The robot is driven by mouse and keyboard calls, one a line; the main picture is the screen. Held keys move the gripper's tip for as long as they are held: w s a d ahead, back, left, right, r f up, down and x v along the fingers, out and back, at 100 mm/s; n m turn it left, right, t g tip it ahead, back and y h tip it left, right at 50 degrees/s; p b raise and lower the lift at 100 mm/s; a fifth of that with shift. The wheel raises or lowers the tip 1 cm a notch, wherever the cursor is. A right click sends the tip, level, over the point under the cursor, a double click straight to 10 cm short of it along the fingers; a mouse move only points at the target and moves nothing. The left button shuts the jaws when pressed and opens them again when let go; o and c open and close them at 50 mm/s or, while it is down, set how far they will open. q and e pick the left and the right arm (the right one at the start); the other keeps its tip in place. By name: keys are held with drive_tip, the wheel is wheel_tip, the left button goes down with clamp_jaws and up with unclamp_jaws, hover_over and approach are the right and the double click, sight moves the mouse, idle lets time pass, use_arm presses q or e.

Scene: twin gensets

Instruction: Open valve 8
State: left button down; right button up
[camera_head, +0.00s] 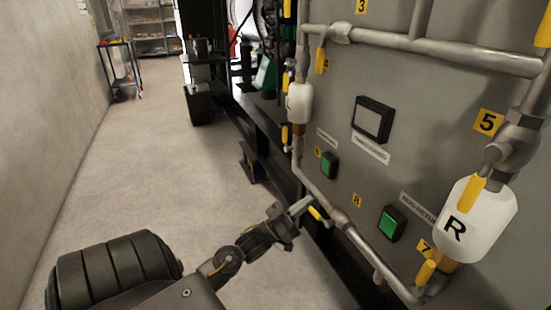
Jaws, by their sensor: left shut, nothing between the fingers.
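Valve 8 sits on the lower pipe run of the grey panel, near a small yellow tag (357,200) that seems to read 8. Its yellow handle (316,213) points up-left, away from the pipe, and shows just beside my left gripper (303,206). My left gripper is shut and empty, its fingertips close to the handle. I cannot tell whether they touch it. The valve body is on the pipe (340,217) to the right of the handle. My right gripper is not in view.
The panel carries pipes, green buttons (392,223) (329,164), a white R container (477,218) and other yellow-handled valves, including valve 7 (426,272) and valve 5 (472,192). A dark frame rail runs below it. The floor (165,170) to the left is clear up to the wall.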

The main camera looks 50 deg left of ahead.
use_arm(q)
drive_tip(key=v, duration=1)
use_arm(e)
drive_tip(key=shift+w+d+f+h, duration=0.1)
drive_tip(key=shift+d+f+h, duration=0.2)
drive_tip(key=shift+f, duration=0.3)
